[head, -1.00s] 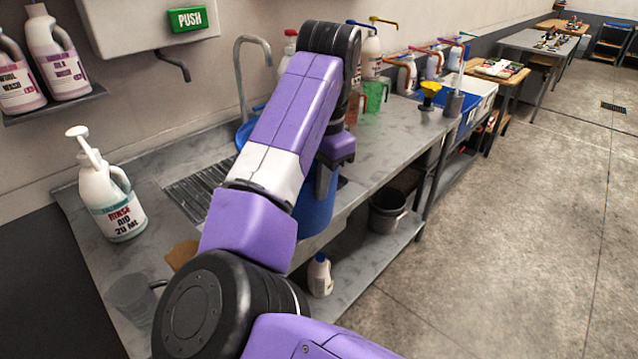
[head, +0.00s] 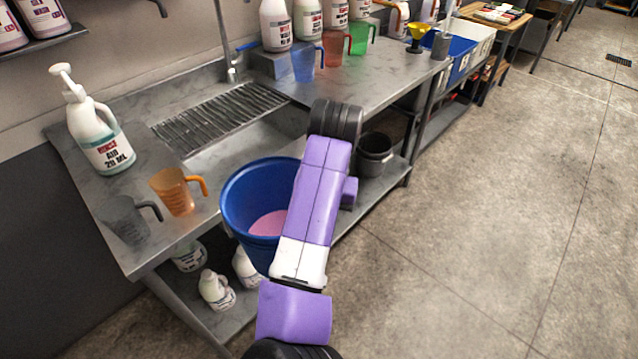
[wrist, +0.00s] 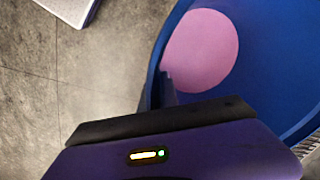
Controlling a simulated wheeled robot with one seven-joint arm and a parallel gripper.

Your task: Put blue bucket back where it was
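The blue bucket (head: 235,205) with pink liquid (head: 268,224) in it hangs in front of the counter by the sink, above the lower shelf's front edge, roughly upright. My gripper (wrist: 161,85) is at the bucket's rim in the wrist view, with a dark finger against the wall; it appears shut on the rim. The bucket (wrist: 270,60) fills the right of that view. In the head view my arm covers the gripper's fingers and the bucket's right side.
The sink basin (head: 240,140) is behind the bucket. An orange jug (head: 176,190), a grey jug (head: 124,220) and a Rinse Aid bottle (head: 96,130) stand left on the counter. The floor at right is clear.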

